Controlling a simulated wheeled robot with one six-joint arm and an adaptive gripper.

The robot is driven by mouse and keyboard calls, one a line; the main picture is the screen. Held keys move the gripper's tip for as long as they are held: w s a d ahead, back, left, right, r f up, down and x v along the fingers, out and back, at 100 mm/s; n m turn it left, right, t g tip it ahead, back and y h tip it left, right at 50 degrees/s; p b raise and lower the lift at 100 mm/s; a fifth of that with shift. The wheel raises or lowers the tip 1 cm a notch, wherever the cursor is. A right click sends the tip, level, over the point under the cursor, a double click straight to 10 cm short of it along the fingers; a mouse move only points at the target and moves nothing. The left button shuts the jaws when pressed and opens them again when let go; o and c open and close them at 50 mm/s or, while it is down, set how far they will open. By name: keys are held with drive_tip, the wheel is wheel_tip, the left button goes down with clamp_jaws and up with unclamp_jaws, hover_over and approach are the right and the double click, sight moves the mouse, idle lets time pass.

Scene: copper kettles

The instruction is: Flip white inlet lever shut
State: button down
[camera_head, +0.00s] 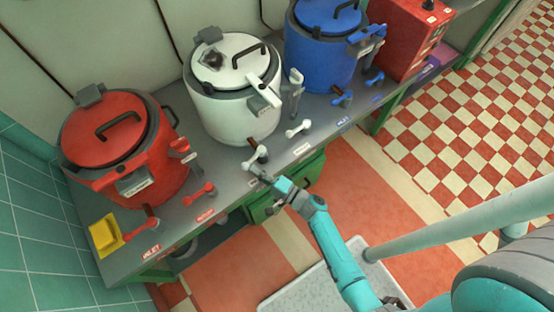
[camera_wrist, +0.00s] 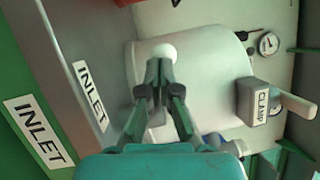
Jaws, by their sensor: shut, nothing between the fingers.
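The white kettle (camera_head: 235,112) stands in the middle of the bench; its pale side fills the middle of the wrist view (camera_wrist: 205,75). The white inlet lever (camera_head: 256,157) is at the bench front, below and slightly right of the kettle. Its rounded white end (camera_wrist: 163,52) shows just beyond my fingertips in the wrist view. My gripper (camera_head: 257,172) is shut and empty, right at the lever; in the wrist view its fingers (camera_wrist: 159,72) meet at the tips. I cannot tell whether they touch it. The fingers hide part of the lever.
A second white lever (camera_head: 298,128) is to the right. The red kettle (camera_head: 118,145) stands left and the blue kettle (camera_head: 322,50) right, with their own levers. An INLET label (camera_wrist: 90,95) lies left of my fingers.

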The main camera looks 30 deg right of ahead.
drive_tip(key=shift+w+a, duration=0.6)
drive_tip(key=shift+w, duration=0.2)
drive_tip(key=shift+w+a+r, duration=0.1)
drive_tip(key=shift+w+a, duration=0.05)
drive_tip(key=shift+w, duration=0.1)
drive_tip(key=shift+w+r, duration=0.15)
